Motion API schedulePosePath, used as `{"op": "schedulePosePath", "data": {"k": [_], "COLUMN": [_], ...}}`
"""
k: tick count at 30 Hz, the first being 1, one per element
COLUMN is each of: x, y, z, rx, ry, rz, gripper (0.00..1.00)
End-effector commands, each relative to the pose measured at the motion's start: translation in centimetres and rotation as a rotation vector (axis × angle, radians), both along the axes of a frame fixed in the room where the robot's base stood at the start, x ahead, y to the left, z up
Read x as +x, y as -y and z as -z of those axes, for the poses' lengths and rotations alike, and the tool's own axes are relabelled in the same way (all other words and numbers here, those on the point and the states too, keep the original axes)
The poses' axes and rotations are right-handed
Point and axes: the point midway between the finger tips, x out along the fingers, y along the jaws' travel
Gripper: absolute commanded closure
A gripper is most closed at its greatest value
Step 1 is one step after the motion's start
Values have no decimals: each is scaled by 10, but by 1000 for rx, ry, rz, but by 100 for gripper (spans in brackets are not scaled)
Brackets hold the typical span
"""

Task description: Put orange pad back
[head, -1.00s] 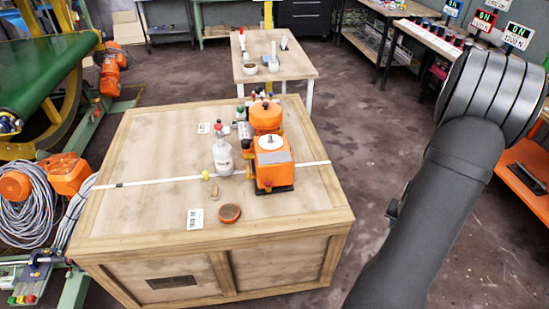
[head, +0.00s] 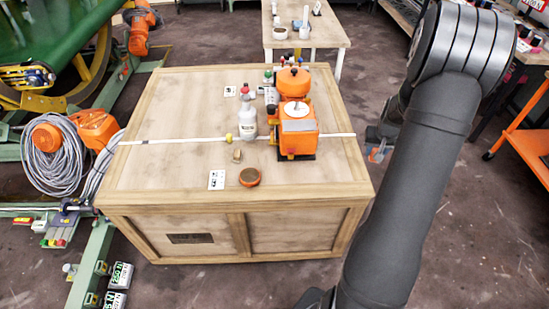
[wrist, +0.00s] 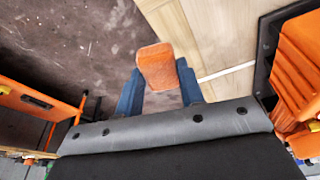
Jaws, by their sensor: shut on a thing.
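The orange pad (wrist: 156,64) is a small block with rounded edges. In the wrist view my gripper (wrist: 159,84) is shut on it, with a blue finger at each side. The pad is above the floor, just off the crate's edge. In the head view the pad (head: 377,154) and gripper (head: 379,147) are small and partly hidden by my arm, right of the wooden crate (head: 170,110). A round orange-rimmed dish (head: 250,177) lies on the crate near its front edge.
A white strap (head: 185,140) crosses the top. An orange rack (head: 525,140) stands at right. Bare floor lies between crate and rack.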

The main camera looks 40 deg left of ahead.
Motion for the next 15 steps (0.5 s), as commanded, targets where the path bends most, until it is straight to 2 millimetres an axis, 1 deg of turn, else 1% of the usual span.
{"op": "schedulePosePath", "data": {"k": [1,2,3,5,6,9,12,15], "x": [-1,-1,-4,-9,-13,-26,-42,-59], "y": [-29,-44,-64,-94,-114,-158,-198,-232], "z": [-8,-13,-20,-30,-37,-52,-68,-81], "rx": [1,1,1,1,1,1,4,5], "ry": [2,2,1,0,-1,-4,-6,-6], "rz": [-65,-103,-153,-226,-275,-389,-490,-583], "gripper": [98,98,98,98,98,98,98,98]}}
